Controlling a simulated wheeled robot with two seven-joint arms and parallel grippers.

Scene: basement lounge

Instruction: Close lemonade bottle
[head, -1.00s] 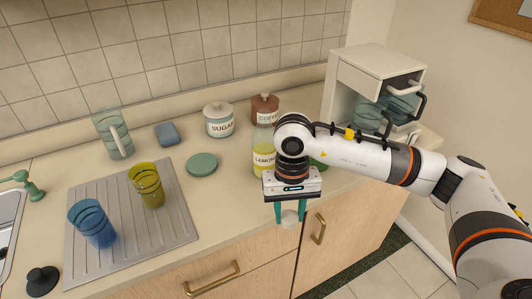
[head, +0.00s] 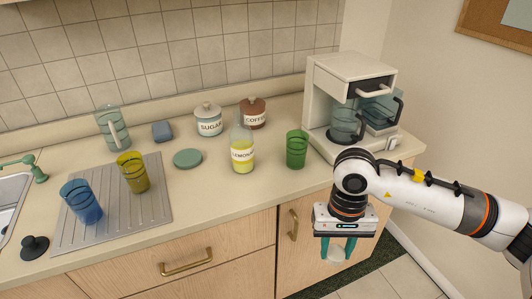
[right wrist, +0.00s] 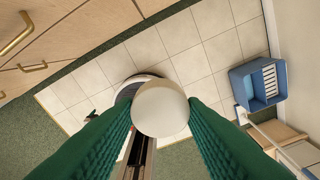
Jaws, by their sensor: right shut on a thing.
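The lemonade bottle (head: 242,154) stands upright on the counter in the head view, with clear glass above yellow liquid. No cap shows on its top. My right gripper (head: 337,248) is in front of the counter edge, to the right of the bottle and nearer me. Its green fingers are shut on a round white cap (head: 336,257). In the right wrist view the cap (right wrist: 160,108) sits between the fingers above the floor. My left gripper is not in view.
A green cup (head: 297,149) stands right of the bottle, with a coffee machine (head: 330,82) beyond. Sugar (head: 209,125) and coffee (head: 254,119) jars stand behind. A green disc (head: 187,158) lies left of the bottle. The counter in front of the bottle is clear.

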